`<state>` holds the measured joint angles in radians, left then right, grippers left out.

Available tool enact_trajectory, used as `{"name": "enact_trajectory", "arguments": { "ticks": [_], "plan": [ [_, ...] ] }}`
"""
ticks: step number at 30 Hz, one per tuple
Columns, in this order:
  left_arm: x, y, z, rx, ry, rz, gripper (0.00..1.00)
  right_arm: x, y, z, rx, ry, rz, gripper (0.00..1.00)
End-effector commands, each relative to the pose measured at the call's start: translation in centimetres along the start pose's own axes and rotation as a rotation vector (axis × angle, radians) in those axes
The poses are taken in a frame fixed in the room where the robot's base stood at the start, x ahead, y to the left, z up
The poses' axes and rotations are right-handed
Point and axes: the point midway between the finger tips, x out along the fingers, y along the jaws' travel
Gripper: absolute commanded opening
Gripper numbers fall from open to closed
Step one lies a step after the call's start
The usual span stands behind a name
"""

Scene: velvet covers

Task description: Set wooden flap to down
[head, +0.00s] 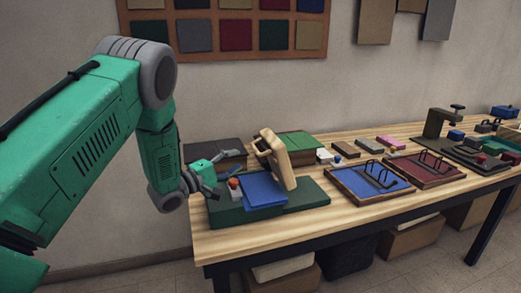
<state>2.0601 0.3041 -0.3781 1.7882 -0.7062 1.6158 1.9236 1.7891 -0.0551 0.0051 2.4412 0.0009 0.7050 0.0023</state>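The wooden flap (279,162) is a pale tan panel in the head view. It stands raised and leans to the left at its top, at the back of a dark green base (307,195). A dark handle-like part shows at its upper left. A blue velvet piece (263,189) lies on the base in front of it. My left gripper (225,173) is to the left of the flap, above the left end of the base. Its fingers are spread, with nothing seen between them, and it appears apart from the flap. My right gripper is out of view.
A small red-topped block (235,186) sits close to my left gripper. A blue-covered tray (370,183) and a dark red tray (425,168) with black wire handles are to the right. A dark clamp-like stand (437,123) is farther right. The wooden table's front edge (345,222) is mostly clear.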

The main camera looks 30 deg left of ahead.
Motion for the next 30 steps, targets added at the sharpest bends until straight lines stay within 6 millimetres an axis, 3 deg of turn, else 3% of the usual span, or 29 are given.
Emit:
{"name": "enact_trajectory", "arguments": {
  "ticks": [6, 12, 18, 26, 28, 29, 30],
  "plan": [
    [4.6, -0.2, -0.3, 0.0, -0.001, 0.001, 0.32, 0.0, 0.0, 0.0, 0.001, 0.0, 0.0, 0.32],
    [7.5, -0.2, -0.4, -0.002, 0.0, 0.001, 0.32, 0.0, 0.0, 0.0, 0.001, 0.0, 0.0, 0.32],
    [8.7, -0.2, -0.4, -0.003, 0.002, 0.001, 0.32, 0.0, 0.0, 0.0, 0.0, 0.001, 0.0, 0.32],
    [8.9, -0.1, -0.1, -0.001, 0.002, 0.0, 0.32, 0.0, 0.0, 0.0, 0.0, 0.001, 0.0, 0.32],
    [8.8, -0.1, -0.2, -0.002, 0.002, 0.0, 0.07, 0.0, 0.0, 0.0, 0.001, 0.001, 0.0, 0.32],
    [8.8, -0.1, -0.2, -0.002, 0.002, 0.0, 0.0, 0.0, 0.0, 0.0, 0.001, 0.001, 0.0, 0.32],
    [8.8, -0.1, -0.3, -0.003, 0.002, 0.0, 0.0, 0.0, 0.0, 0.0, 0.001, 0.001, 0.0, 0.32]
  ]
}}
